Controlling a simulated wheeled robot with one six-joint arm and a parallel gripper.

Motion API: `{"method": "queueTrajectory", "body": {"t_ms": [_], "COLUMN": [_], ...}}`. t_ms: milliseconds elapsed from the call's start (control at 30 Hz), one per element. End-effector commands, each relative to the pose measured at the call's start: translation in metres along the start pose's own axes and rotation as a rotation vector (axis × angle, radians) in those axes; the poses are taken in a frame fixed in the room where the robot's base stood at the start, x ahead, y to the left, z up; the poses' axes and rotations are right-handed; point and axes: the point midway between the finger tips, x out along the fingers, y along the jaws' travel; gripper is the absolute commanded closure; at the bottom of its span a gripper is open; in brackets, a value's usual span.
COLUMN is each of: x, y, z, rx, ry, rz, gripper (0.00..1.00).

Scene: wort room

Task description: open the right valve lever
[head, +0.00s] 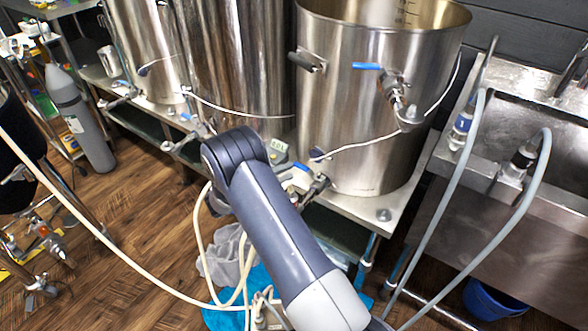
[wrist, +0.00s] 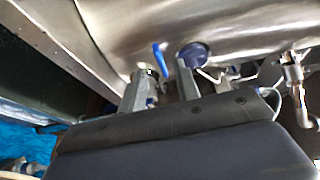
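In the head view a blue valve lever (head: 368,66) sits on the front of the right steel kettle (head: 350,120), above its valve and hose fitting. Another blue lever (head: 318,154) shows lower, near the table edge. In the wrist view a blue lever (wrist: 161,58) stands just beyond my gripper (wrist: 161,86), in line with the gap between the fingers. The fingers are apart and nothing shows held. I cannot tell which of the head view's levers this is, or whether a finger touches it. My arm hides the gripper in the head view.
More steel kettles (head: 235,60) stand to the left on the metal table (head: 395,212). White hoses (head: 110,240) loop near my arm. A sink (head: 545,110) with grey hoses (head: 520,205) is at the right. A grey gas cylinder (head: 78,118) stands at the left.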

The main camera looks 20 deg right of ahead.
Motion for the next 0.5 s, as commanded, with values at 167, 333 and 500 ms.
{"method": "queueTrajectory", "body": {"t_ms": [167,333,500], "x": [0.024,0.033,0.033], "y": [0.000,0.000,0.000], "z": [0.000,0.000,0.000], "rx": [0.000,0.000,0.001], "ry": [0.001,-0.001,-0.001], "rz": [0.000,0.000,0.000], "gripper": [0.69,0.69,0.69]}}
